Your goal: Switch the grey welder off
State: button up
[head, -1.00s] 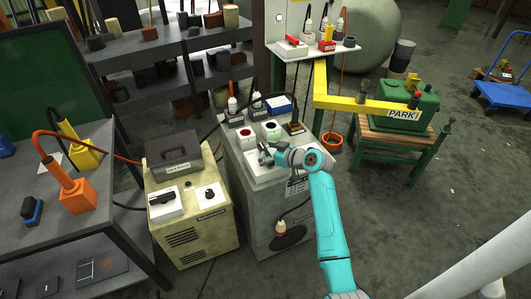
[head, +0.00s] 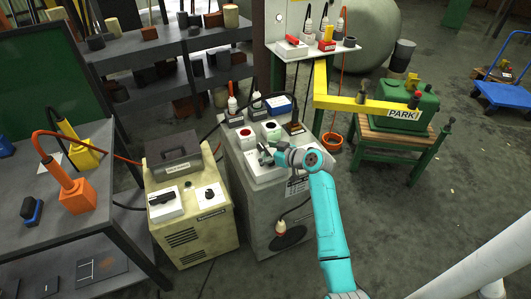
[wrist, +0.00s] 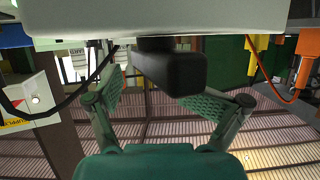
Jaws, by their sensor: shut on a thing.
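The grey welder (head: 252,195) is a tall grey cabinet in the middle of the head view. My gripper (head: 266,153) is at its top panel, near the front. In the wrist view a black bar-shaped switch handle (wrist: 175,72) sticks out from a pale plate (wrist: 190,22). My gripper's green fingers (wrist: 160,98) stand on either side of this handle, shut on it. In the head view my gripper hides the handle, so its setting cannot be told there.
A beige welder (head: 190,225) stands to the left. A yellow beam (head: 365,104) and a green PARK box (head: 412,108) are to the right.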

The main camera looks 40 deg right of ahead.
jog(key=shift+s+a+r, duration=0.1)
jog(key=shift+s, duration=0.7)
jog(key=shift+s+a+r, duration=0.1)
jog(key=shift+s, duration=0.65)
jog(key=shift+s+a+r, duration=0.15)
jog(key=shift+s+r, duration=0.25)
jog(key=shift+s, duration=0.25)
jog(key=shift+s+a+r, duration=0.15)
jog(key=shift+s+r, duration=0.25)
jog(key=shift+s, duration=0.2)
jog(key=s+r, duration=0.1)
jog(key=s+a, duration=0.1)
jog(key=s, duration=0.1)
jog(key=s+r, duration=0.1)
jog(key=s, duration=0.1)
jog(key=shift+s+a+r, duration=0.15)
jog(key=shift+s+r, duration=0.1)
jog(key=shift+r, duration=0.05)
jog(key=shift+v, duration=6)
jog(key=shift+a+f, duration=0.15)
